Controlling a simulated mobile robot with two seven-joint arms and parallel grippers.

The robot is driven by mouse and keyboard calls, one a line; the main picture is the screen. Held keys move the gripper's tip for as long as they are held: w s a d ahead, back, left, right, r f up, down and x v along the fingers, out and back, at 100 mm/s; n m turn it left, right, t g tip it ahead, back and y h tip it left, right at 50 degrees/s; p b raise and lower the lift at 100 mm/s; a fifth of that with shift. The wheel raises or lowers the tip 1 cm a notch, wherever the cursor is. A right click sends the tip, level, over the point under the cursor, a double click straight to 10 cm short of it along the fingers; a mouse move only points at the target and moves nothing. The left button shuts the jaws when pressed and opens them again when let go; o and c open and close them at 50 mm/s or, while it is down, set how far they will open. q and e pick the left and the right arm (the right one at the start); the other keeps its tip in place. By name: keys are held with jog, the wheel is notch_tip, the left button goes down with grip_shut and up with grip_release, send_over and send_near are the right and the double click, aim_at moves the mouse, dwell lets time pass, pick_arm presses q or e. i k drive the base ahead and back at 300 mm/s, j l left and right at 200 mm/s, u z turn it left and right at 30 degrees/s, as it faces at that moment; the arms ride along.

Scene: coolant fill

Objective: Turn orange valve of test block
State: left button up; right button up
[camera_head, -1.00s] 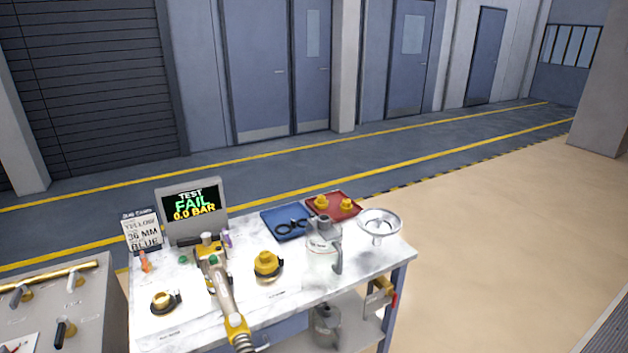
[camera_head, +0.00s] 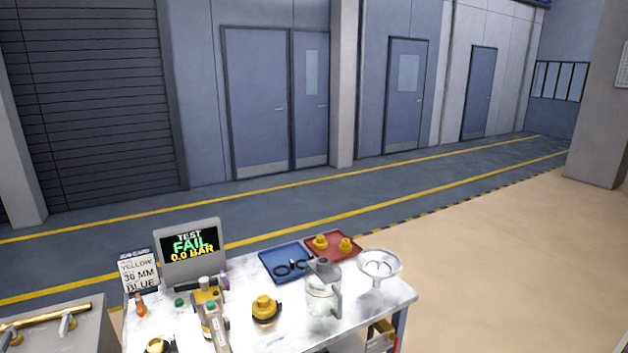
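A small orange upright piece (camera_head: 140,305) stands at the left end of the bench, just in front of the job card. It is too small to tell whether it is the valve or how its handle is turned. A grey test screen (camera_head: 188,252) behind it reads TEST FAIL 0.0 BAR. I cannot tell which item is the test block.
The white bench (camera_head: 385,295) holds a yellow-topped black cap (camera_head: 264,308), a clear jug (camera_head: 321,297), a funnel (camera_head: 379,266), a blue tray (camera_head: 277,267) and a red tray (camera_head: 351,256) with yellow caps. A grey cabinet (camera_head: 85,325) stands at left. Open floor lies right.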

aim_at(139, 300)
jog(key=j+u, duration=0.1)
jog(key=u, duration=1.7)
